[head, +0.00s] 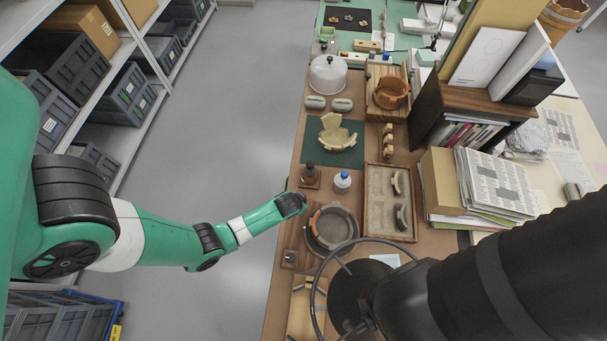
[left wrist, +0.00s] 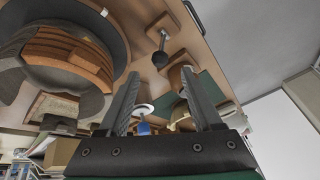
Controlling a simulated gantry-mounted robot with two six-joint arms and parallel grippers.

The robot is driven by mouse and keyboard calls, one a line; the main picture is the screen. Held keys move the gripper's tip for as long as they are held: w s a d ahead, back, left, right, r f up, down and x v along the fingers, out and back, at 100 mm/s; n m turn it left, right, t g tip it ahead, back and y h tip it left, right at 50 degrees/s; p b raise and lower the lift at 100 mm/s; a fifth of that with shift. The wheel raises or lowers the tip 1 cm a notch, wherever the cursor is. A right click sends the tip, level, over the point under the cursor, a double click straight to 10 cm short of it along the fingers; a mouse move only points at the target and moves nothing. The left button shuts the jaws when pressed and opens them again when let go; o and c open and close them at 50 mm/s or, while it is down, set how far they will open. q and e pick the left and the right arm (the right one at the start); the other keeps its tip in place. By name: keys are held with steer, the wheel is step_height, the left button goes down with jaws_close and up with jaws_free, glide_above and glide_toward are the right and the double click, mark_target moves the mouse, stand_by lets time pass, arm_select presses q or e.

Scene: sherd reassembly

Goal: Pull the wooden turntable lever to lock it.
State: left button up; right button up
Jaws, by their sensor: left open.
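The turntable (head: 331,228) is a round dark disc with a grey ring and a brown curved piece on it. In the left wrist view it (left wrist: 118,45) fills the upper left, bearing stacked brown pieces. The lever (head: 290,257) stands on a small wooden base at the turntable's left. In the left wrist view it shows as a metal rod with a black ball knob (left wrist: 160,59). My left gripper (head: 292,204) is above the table's left edge, beyond the lever. Its fingers (left wrist: 160,74) are spread and empty; the knob appears between their tips, apart from them. My right gripper is not visible.
A wooden stand with a dark bottle (head: 310,175) and a blue-capped white bottle (head: 342,181) are close to my left gripper. A sherd tray (head: 376,226) lies right of the turntable. A green mat (head: 346,157) bears a pale vessel. The floor left of the table is clear.

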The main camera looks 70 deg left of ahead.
arm_select(q)
steer(key=b+x, duration=0.6)
steer(key=x, duration=0.2)
steer(key=shift+w+f, duration=0.1)
steer(key=shift+f, duration=0.2)
steer(key=shift+w+a+f, duration=0.15)
steer(key=shift+a+f, duration=0.05)
steer(key=shift+f, duration=0.1)
jaws_close()
stand_by(0.6)
